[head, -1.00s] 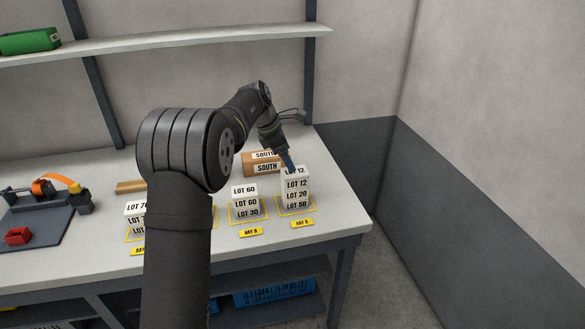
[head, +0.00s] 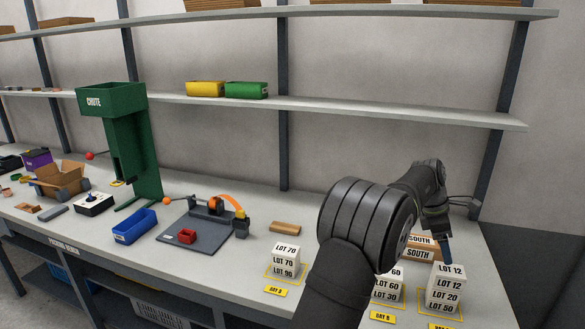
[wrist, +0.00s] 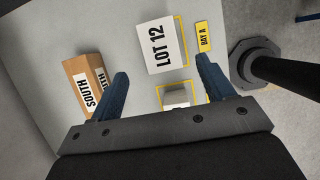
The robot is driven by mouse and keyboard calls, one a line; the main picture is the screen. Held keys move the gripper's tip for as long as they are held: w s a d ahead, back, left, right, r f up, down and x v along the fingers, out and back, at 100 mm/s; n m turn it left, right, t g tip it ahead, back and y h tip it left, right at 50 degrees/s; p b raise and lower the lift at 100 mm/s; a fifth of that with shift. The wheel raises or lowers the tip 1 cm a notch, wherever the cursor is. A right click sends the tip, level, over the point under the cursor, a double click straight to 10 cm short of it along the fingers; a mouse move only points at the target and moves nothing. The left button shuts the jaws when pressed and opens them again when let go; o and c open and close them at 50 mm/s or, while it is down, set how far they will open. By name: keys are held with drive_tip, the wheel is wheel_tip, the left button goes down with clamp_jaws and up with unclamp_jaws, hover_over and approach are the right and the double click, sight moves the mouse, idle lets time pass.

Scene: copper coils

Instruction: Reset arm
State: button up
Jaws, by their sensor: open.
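My gripper (head: 447,252) is open and empty near the top of the right stack, whose upper boxes read LOT 12 (head: 451,272) above LOT 20 and LOT 50. In the wrist view my gripper (wrist: 160,82) has its two blue fingers well apart. The LOT 12 box (wrist: 158,47) lies beyond the fingertips, outside the jaws. A grey-white box top (wrist: 176,97) shows between the fingers. A middle stack, LOT 60 and LOT 30 (head: 385,290), is partly hidden by my arm. The LOT 70 and LOT 90 stack (head: 285,261) stands further left.
A green chute (head: 125,140), a blue bin (head: 134,226) and a dark fixture board (head: 195,232) stand to the left. A shelf (head: 400,110) spans the wall above the arm.

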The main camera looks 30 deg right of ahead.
sight(450, 269)
drive_tip(key=x, duration=0.9)
drive_tip(key=shift+d+f, duration=0.1)
drive_tip(key=shift+f, duration=0.15)
wheel_tip(450, 269, up, 3)
drive_tip(key=shift+f, duration=0.15)
drive_tip(key=shift+r, duration=0.6)
drive_tip(key=shift+f, duration=0.1)
